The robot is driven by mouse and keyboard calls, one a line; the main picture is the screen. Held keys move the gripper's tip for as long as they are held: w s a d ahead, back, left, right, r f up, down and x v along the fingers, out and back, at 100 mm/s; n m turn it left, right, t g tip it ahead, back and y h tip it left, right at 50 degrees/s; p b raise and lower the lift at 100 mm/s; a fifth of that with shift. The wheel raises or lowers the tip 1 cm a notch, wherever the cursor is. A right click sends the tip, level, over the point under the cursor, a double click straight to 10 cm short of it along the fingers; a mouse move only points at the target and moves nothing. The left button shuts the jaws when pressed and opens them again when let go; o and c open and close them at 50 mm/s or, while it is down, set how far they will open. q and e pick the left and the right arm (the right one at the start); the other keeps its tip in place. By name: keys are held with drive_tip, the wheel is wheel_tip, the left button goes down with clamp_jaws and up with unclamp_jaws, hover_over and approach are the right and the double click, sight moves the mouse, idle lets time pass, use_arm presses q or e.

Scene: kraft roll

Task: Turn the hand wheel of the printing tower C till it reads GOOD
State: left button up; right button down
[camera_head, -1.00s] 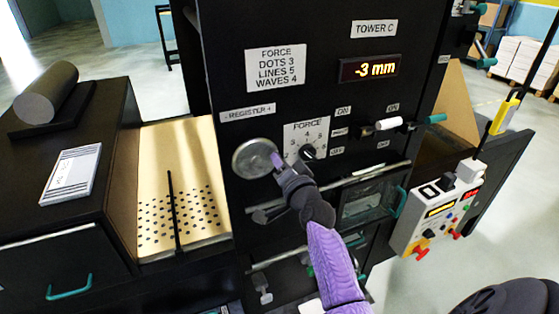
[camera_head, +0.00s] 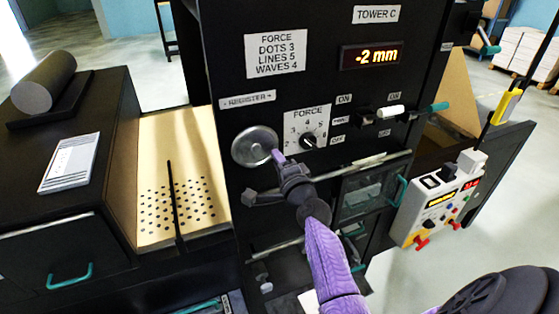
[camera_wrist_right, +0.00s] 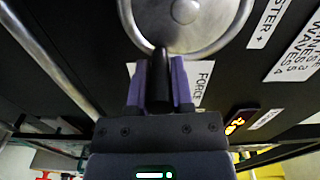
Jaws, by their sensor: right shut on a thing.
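The hand wheel (camera_head: 250,147) is a round grey metal disc on the black front of tower C, below the "REGISTER" label. The red display (camera_head: 371,56) reads -2 mm. My right gripper (camera_head: 279,157) is at the wheel's lower right edge. In the right wrist view its purple fingers (camera_wrist_right: 160,80) are shut on the wheel's dark handle (camera_wrist_right: 160,62), with the wheel's rim (camera_wrist_right: 236,25) just beyond. My left gripper is not in view.
Right of the wheel are a FORCE dial (camera_head: 308,141) and a switch with a white grip (camera_head: 390,112). A metal bar (camera_head: 360,167) crosses the front below them. A control box (camera_head: 437,206) hangs at the right.

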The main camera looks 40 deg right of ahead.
idle(0.4)
drive_tip(key=c, duration=0.5)
unclamp_jaws()
drive_tip(key=shift+s, duration=0.1)
drive_tip(key=v, duration=0.9)
drive_tip(key=shift+s, duration=0.35)
drive_tip(key=shift+f, duration=0.15)
